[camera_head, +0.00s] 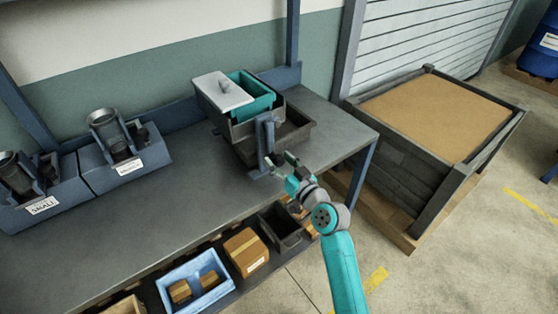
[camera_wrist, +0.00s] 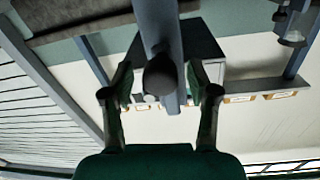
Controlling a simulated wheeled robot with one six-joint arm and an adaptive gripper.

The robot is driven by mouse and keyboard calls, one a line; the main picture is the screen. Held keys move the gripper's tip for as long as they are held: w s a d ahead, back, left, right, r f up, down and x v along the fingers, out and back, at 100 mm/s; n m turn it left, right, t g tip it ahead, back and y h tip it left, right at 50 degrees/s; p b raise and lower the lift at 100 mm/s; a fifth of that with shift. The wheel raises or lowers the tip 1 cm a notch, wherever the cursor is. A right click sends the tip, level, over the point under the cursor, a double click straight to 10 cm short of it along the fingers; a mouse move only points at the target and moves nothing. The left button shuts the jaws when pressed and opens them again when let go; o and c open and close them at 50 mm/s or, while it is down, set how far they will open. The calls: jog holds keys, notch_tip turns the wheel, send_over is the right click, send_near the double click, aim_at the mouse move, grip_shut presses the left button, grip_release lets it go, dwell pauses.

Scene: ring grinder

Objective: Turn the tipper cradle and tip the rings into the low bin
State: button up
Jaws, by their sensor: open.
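The tipper cradle stands on the right part of the bench, with a teal box (camera_head: 262,97) in it and a light grey plate (camera_head: 222,91) beside the box. A dark low bin (camera_head: 303,127) sits under it. No rings can be made out from here. A blue-grey upright bar (camera_head: 268,137) stands at the cradle's near side. My gripper (camera_head: 281,166) is open just in front of this bar, close to its lower part. In the wrist view the open fingers flank a dark round knob (camera_wrist: 160,76) on the bar; contact cannot be told.
Two blue-grey holders with metal cups (camera_head: 109,130) stand on the left of the bench (camera_head: 190,200). A shelf below holds a blue crate (camera_head: 195,282), a carton (camera_head: 246,250) and a dark bin (camera_head: 285,228). A large crate (camera_head: 435,125) stands right. The bench middle is clear.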

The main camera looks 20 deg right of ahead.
jog(key=shift+w+a, duration=0.1)
jog(key=shift+w, duration=0.1)
grip_shut()
jog(key=shift+a, duration=0.15)
dwell(0.3)
